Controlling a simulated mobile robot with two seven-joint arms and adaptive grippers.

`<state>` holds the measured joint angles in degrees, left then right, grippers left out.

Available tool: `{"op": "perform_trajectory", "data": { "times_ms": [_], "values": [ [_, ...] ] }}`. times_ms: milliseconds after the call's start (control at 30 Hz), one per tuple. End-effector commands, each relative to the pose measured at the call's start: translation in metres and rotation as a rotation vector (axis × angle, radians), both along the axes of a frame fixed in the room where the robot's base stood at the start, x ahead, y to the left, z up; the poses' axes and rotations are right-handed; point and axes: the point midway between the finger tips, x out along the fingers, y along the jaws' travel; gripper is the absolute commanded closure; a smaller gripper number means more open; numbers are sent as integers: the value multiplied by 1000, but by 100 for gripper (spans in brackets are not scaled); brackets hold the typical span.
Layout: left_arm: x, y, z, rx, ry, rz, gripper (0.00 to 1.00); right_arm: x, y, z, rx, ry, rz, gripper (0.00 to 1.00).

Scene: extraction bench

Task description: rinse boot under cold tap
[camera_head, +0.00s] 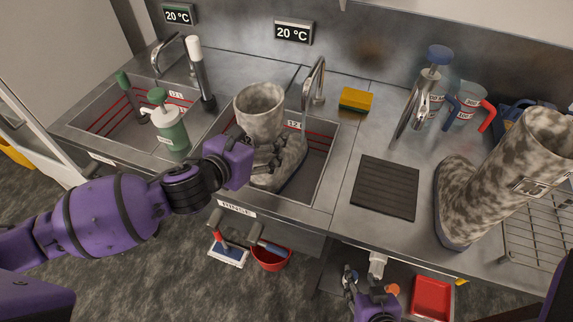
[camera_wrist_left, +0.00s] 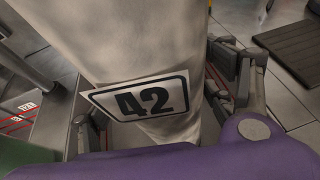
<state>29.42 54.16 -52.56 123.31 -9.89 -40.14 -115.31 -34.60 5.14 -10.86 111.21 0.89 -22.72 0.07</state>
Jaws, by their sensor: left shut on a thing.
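A mottled grey-brown boot (camera_head: 260,118) stands roughly upright in the right-hand sink basin (camera_head: 318,180), its foot toward the right. My left gripper (camera_head: 268,160) is shut on its shaft from the left. In the left wrist view the boot shaft (camera_wrist_left: 130,45) fills the middle, with a "42" label between the fingers (camera_wrist_left: 165,125). A second tap (camera_head: 172,46) stands at the left basin. Two displays read 20 °C (camera_head: 293,32) (camera_head: 178,14). My right gripper (camera_head: 372,285) is low at the bottom, its jaws unclear.
A second mottled boot (camera_head: 500,180) stands tilted at the right, beside a wire rack (camera_head: 535,240). A green pump bottle (camera_head: 170,130) stands left of the held boot. A sponge (camera_head: 356,100), dark mat (camera_head: 385,187) and measuring jugs (camera_head: 465,105) occupy the counter. A red tray (camera_head: 431,298) lies below.

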Motion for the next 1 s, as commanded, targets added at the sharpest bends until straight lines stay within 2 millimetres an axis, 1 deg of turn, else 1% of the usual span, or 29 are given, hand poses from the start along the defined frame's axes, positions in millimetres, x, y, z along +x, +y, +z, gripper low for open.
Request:
{"op": "perform_trajectory", "data": {
  "times_ms": [33, 300, 1000],
  "values": [
    [3, 4, 4, 0, -8, 0, 87, 2, 0, 2, 1, -4, -1, 60],
    [9, 22, 4, 0, -8, -1, 87, 4, 0, 5, 1, -11, -1, 60],
    [26, 70, 3, 1, -6, 1, 87, 3, -1, 4, -1, -9, 0, 60]
  ]
}}
